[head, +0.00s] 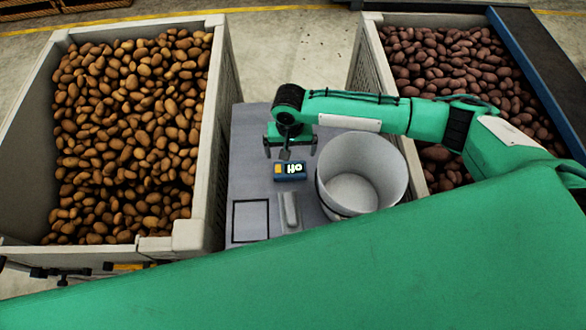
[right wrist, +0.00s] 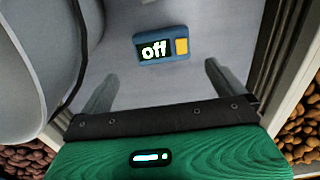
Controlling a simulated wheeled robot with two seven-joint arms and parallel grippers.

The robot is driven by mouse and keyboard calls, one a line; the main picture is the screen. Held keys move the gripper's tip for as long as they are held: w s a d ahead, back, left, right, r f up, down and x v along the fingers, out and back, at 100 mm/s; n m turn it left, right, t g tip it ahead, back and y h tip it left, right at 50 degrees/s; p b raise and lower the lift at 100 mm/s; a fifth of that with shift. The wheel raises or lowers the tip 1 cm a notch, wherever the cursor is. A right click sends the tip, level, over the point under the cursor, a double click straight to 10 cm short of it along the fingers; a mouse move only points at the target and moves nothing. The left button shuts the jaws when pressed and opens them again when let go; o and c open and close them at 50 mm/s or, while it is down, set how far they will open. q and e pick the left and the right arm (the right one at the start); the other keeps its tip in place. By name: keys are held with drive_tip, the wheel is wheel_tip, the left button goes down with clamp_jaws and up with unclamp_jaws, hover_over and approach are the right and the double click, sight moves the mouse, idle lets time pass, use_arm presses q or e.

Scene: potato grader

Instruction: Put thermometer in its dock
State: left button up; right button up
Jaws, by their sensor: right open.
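The thermometer (head: 290,171) is a small blue device with a lit display and a yellow button. My right gripper (head: 290,151) is open and empty above the table, just beyond the thermometer in the head view. In the right wrist view the thermometer lies ahead of the open fingers (right wrist: 158,85), apart from them. A narrow light grey holder (head: 289,212) lies nearer to me and may be the dock. My left gripper is not in view.
A white bucket (head: 393,166) stands right of the thermometer. A black square outline (head: 234,222) marks the table left of the grey holder. Potato crates stand at left (head: 226,85) and right (head: 366,60), with walls above the table.

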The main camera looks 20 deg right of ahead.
sight(290, 171)
wheel_tip(290, 171, down, 4)
drive_tip(key=shift+r+p, duration=0.25)
drive_tip(key=shift+p, duration=0.15)
wheel_tip(290, 171, down, 2)
drive_tip(key=shift+a+f, duration=0.1)
drive_tip(key=shift+f, duration=0.15)
drive_tip(key=shift+f+p, duration=0.2)
drive_tip(key=shift+p, duration=0.2)
wheel_tip(290, 171, down, 4)
drive_tip(key=shift+s+r+p, duration=0.1)
drive_tip(key=shift+p, duration=0.95)
drive_tip(key=shift+f, duration=0.5)
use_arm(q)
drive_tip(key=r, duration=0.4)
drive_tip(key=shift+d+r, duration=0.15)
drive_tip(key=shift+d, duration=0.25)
use_arm(e)
drive_tip(key=shift+f, duration=0.1)
drive_tip(key=shift+c, duration=0.4)
